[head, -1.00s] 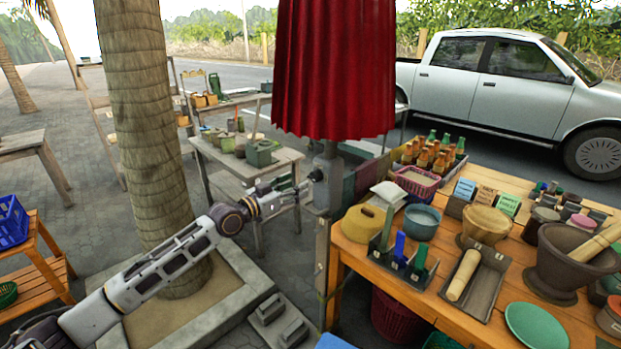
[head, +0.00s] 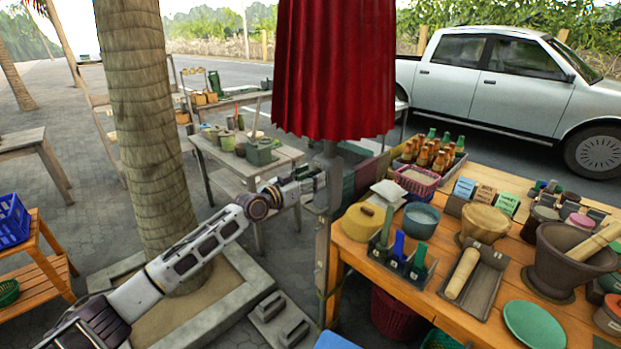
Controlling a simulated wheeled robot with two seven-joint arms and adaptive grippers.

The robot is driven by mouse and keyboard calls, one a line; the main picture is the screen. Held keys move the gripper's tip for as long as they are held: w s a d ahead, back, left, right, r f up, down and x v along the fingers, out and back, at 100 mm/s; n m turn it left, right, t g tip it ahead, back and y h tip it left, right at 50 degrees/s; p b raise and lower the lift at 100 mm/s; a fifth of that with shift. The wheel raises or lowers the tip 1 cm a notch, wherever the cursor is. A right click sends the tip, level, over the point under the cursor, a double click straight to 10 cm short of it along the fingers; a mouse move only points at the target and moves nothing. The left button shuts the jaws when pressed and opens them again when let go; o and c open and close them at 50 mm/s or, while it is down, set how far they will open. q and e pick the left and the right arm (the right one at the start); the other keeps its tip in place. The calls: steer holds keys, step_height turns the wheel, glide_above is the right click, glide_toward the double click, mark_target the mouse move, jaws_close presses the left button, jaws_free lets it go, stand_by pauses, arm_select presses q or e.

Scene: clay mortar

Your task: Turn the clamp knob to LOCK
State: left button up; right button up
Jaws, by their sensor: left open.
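A grey pole with a clamp block (head: 328,172) stands at the left corner of the wooden table, under a closed red umbrella (head: 335,70). My left arm reaches up from the lower left, and its left gripper (head: 314,180) is open at the left side of the clamp block. The clamp knob cannot be made out; the gripper covers that side of the block. I cannot tell whether the fingers touch the knob. My right gripper is not in view.
A wooden table (head: 375,262) with a mortar (head: 563,262), a teal plate (head: 535,326) and bowls lies right of the pole. A palm trunk (head: 150,120) stands left, close behind my arm. A grey side table (head: 225,160) is behind the gripper.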

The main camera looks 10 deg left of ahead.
arm_select(q)
steer(key=shift+c, duration=0.4)
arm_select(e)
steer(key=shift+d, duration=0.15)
arm_select(q)
steer(key=c, duration=0.9)
steer(key=shift+c, duration=0.2)
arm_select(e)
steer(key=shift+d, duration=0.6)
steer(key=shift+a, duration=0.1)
